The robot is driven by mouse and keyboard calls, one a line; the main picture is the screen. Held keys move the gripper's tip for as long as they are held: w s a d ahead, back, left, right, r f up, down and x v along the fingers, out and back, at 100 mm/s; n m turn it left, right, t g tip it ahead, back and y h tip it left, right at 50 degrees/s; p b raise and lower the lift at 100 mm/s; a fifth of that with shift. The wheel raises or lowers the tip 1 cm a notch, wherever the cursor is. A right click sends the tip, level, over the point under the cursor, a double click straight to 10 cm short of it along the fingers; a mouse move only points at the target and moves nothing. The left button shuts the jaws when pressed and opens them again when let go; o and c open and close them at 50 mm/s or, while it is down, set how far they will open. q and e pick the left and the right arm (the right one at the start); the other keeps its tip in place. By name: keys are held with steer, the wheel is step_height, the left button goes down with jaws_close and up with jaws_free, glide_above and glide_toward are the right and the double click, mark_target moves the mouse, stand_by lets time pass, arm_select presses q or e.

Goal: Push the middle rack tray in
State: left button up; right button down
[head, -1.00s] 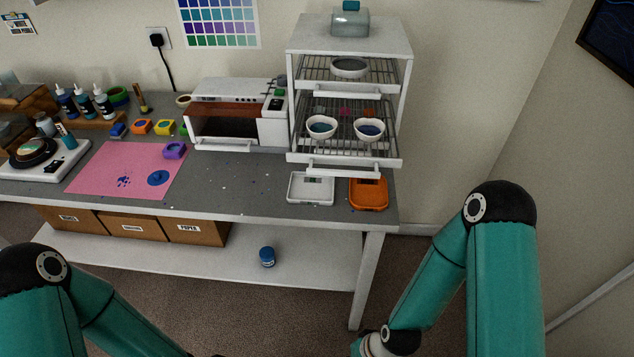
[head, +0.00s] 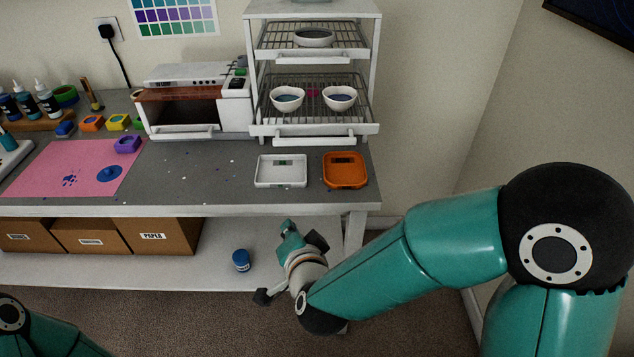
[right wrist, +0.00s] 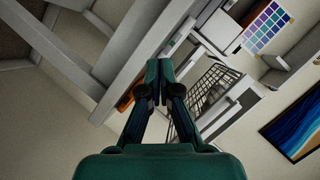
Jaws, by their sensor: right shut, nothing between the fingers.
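The middle rack tray (head: 262,124) is a wire tray with a white front bar and handle, sticking out of the white rack's front in the head view. Two white bowls (head: 287,98) (head: 340,98) with dark blue contents stand on it. The wire grid (right wrist: 207,95) also shows right of my fingers in the right wrist view. My right gripper (head: 288,229) is shut and empty, low in front of the table edge, below and apart from the tray. Its closed fingers (right wrist: 158,72) show in the right wrist view. My left gripper is out of view.
An upper tray (head: 270,50) holds a grey bowl. A white tray (head: 281,183) and an orange tray (head: 345,184) lie on the table below the rack. A white oven (head: 192,131) stands left of it. A blue jar (head: 241,261) sits on the lower shelf.

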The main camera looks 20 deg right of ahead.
step_height(320, 180, up, 5)
steer(key=s+m+t+h+b, duration=0.1)
steer(key=s+m+t+b, duration=0.1)
steer(key=m, duration=0.1)
steer(key=m+t+h+b, duration=0.2)
steer(key=m+h+b, duration=0.15)
steer(key=m, duration=0.35)
glide_toward(313, 143)
arm_select(q)
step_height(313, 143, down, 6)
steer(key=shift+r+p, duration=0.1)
steer(key=shift+p, duration=1)
arm_select(e)
steer(key=shift+h, duration=0.25)
steer(key=x, duration=0.7)
steer(key=shift+a+f, duration=0.1)
